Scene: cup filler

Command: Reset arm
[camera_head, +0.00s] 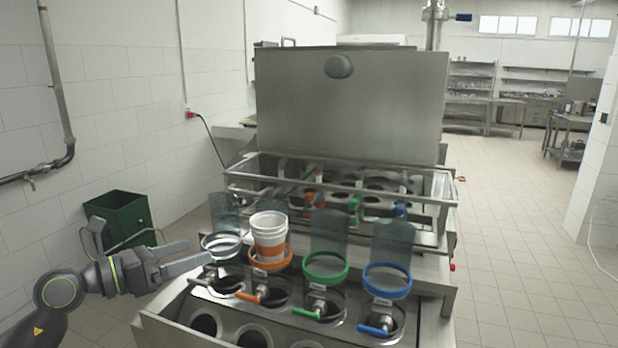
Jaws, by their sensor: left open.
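My left arm comes in from the left, and its gripper (198,254) is open and empty. Its fingers point right, in front of and beside the white-ringed holder (221,246). I cannot tell whether the fingertips touch the white-ringed holder. My right gripper is not in view.
A green-ringed holder (325,270) and a blue-ringed holder (387,283) stand to the right on the metal machine. Coloured handles stick out below the rings. A tall steel panel (350,105) rises behind. A green bin (118,220) is at the left wall. Tiled floor is open at right.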

